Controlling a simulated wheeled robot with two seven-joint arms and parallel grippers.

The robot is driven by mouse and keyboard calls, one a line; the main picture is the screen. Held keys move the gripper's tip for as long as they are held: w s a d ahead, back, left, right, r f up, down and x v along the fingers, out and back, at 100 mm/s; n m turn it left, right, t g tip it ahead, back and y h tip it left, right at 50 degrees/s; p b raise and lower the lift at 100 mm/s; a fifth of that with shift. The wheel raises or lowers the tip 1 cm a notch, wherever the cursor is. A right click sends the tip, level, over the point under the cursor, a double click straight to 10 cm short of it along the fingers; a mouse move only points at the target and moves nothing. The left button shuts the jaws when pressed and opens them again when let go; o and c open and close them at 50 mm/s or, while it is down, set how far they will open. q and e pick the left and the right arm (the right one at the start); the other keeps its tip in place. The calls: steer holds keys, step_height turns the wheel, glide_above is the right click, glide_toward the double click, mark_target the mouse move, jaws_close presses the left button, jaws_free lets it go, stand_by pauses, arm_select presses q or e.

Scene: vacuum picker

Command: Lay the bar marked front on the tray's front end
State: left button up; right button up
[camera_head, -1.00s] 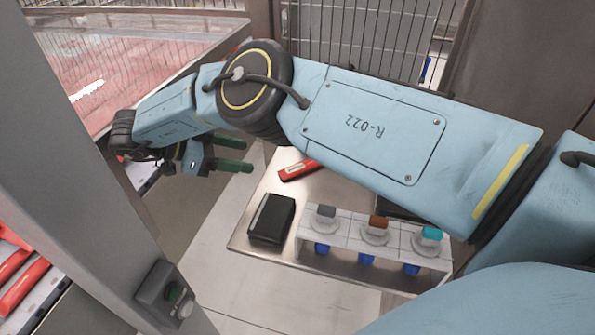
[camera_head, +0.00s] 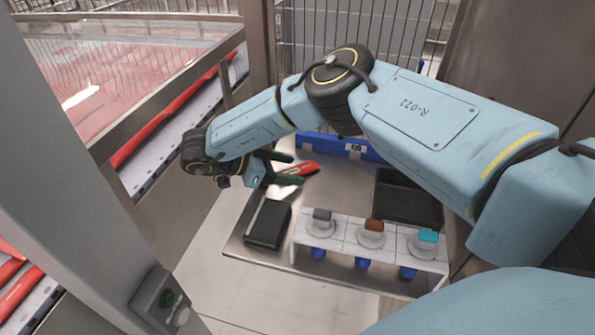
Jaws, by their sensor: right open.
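A red bar (camera_head: 307,167) with a pale label lies on the metal table near its far left part; the label's text is too small to read. My right gripper (camera_head: 297,170) is open and empty, its two dark green fingers pointing right. In the picture its fingertips overlap the red bar; I cannot tell if they touch it. A black tray (camera_head: 405,197) sits on the right of the table, its far side close to my arm. My left gripper is not in view.
A white rack (camera_head: 342,233) with grey, brown and teal-topped knobs stands along the table's front. A black box (camera_head: 268,224) sits left of it. Bare table (camera_head: 345,185) lies between bar and tray.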

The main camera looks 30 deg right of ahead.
steer(key=shift+d+f, duration=0.1)
steer(key=shift+d, duration=0.05)
steer(key=c, duration=1.2)
